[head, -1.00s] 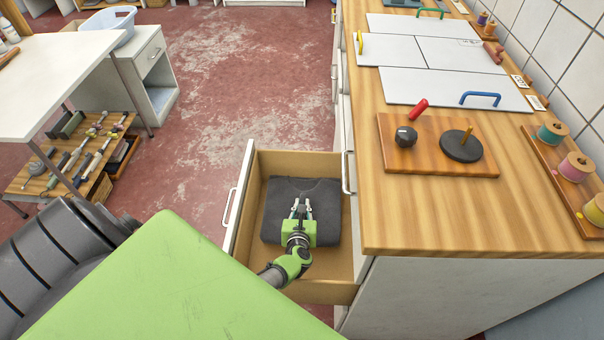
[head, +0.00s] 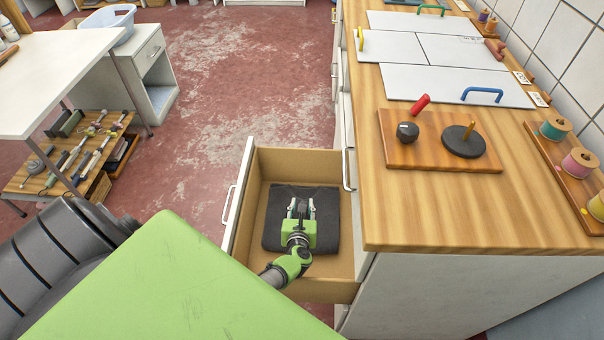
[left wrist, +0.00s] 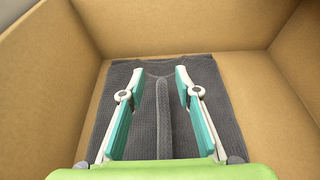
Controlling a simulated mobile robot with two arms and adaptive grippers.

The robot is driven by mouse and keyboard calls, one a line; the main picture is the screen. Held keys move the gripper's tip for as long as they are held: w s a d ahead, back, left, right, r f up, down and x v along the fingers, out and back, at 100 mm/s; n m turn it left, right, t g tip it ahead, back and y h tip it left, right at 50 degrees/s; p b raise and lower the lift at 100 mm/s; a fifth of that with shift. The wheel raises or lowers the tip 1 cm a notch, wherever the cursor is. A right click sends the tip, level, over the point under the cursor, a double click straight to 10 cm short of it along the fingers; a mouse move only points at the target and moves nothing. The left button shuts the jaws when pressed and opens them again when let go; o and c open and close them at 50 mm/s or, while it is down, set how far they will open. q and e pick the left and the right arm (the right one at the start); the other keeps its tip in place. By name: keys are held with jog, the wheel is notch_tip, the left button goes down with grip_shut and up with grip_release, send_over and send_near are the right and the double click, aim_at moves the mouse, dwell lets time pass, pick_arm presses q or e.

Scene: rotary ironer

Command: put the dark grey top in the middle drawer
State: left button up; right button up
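The dark grey top (head: 274,232) lies folded on the floor of an open drawer (head: 297,164) in the wooden-topped cabinet. It also shows in the left wrist view (left wrist: 222,100), fairly flat, with a raised ridge of cloth along its middle. My left gripper (head: 301,204) reaches down into the drawer over the top. In the left wrist view its two fingers (left wrist: 158,74) stand apart on either side of the ridge, with gaps to it. The drawer's level in the cabinet is hard to tell from above. My right gripper is not in view.
The wooden counter (head: 440,215) edges the drawer on the right and carries a board with knobs (head: 400,158) and thread spools (head: 580,160). The drawer's front with its handle (head: 228,204) is on the left. Red floor (head: 240,80) beyond is clear.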

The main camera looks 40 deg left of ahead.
pick_arm(q)
jog(key=shift+r+p, duration=0.3)
jog(key=shift+p, duration=0.05)
jog(key=shift+s+d+r+p, duration=0.2)
jog(key=shift+s+r+p, duration=0.15)
jog(key=shift+r+p, duration=0.25)
jog(key=p+v, duration=0.1)
jog(key=v, duration=0.5)
jog(key=shift+s+d, duration=0.15)
jog(key=shift+s, duration=0.05)
